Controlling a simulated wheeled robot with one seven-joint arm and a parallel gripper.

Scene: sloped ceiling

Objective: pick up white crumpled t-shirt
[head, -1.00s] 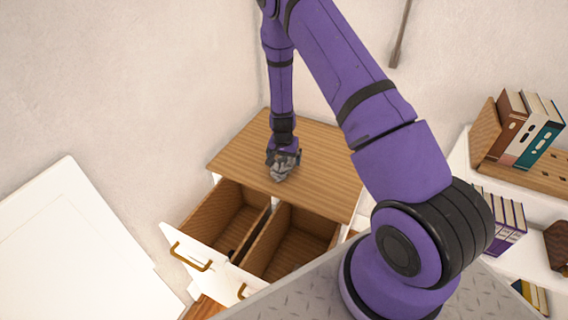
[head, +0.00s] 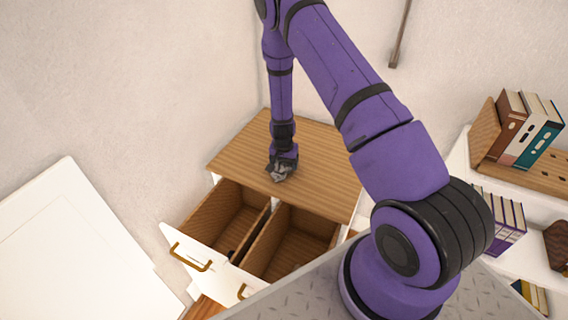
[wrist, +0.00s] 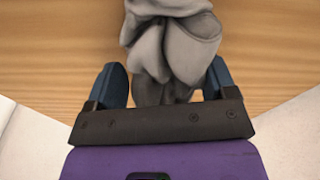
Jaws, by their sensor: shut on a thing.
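The crumpled t-shirt (head: 279,173) looks grey-white and lies bunched on the wooden top of the dresser, near its front edge. It also shows in the wrist view (wrist: 175,45), where its folds run between my two blue fingers and out past them. My gripper (head: 281,166) points down over the dresser top and is shut on the t-shirt. In the wrist view my gripper (wrist: 165,82) has cloth between its fingers. In the head view the fingertips are hidden by the cloth and wrist.
The dresser (head: 320,170) has two open drawers at the front; the left drawer (head: 225,222) and right drawer (head: 295,243) look mostly empty. A shelf with books (head: 525,130) stands at the right. A white panel (head: 75,240) is at the left. The wall is behind.

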